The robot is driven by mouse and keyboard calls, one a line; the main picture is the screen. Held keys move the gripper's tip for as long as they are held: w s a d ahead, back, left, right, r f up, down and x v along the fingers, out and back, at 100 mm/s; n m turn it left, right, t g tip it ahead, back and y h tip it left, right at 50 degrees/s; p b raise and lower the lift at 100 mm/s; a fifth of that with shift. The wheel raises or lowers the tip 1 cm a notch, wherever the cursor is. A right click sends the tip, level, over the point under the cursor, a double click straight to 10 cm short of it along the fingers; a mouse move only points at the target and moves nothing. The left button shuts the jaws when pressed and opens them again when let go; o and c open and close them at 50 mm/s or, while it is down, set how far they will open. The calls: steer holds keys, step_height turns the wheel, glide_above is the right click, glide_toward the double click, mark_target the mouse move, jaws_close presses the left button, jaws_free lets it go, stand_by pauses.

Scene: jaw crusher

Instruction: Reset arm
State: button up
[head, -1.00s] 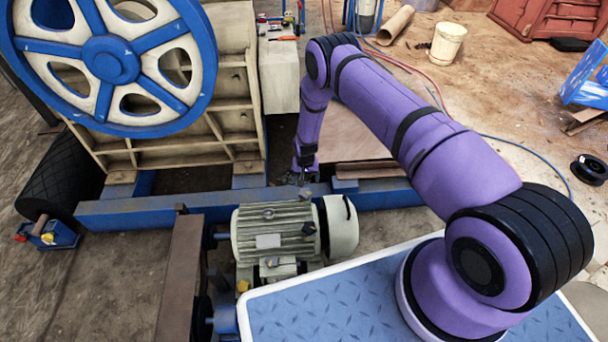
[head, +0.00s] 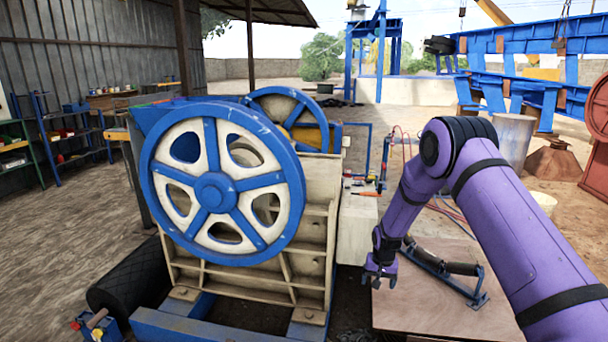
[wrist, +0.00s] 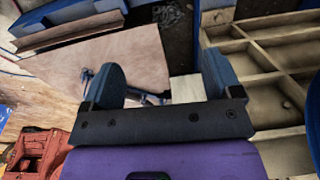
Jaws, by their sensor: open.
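My purple arm reaches in from the right in the head view. My gripper (head: 379,280) hangs pointing down, to the right of the jaw crusher (head: 300,250) and above the near left part of a plywood sheet. In the wrist view my gripper (wrist: 160,75) shows two blue-grey fingers spread wide apart, with nothing held between them. The crusher's cream ribbed side also shows in the wrist view (wrist: 270,60). The crusher's big blue and white flywheel (head: 215,190) faces the head camera.
The plywood sheet (head: 410,315) bears a dark blue-ended rod assembly (head: 445,268). A pale block (head: 357,225) with small tools on top stands behind my gripper. A black roller (head: 130,275) and a small blue toolbox (head: 95,325) lie at the lower left.

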steer(key=s+d+r+t, duration=0.1)
steer(key=s+r, duration=0.4)
steer(key=r, duration=0.7)
steer(key=s+d+r+n, duration=0.1)
steer(key=s+r, duration=0.3)
steer(key=r, duration=0.8)
steer(key=s+d+r+t, duration=0.1)
steer(key=s+r, duration=0.4)
steer(key=r, duration=0.8)
steer(key=s+d+r+n+t, duration=0.1)
steer(key=s+r, duration=0.4)
steer(key=s, duration=0.4)
steer(key=s+d+r, duration=0.1)
steer(key=s+r, duration=0.4)
steer(key=s, duration=0.3)
steer(key=s+d+t, duration=0.1)
steer(key=s, duration=1.4)
steer(key=shift+s+r+n, duration=0.2)
steer(key=shift+s+n, duration=0.1)
steer(key=shift+s, duration=0.1)
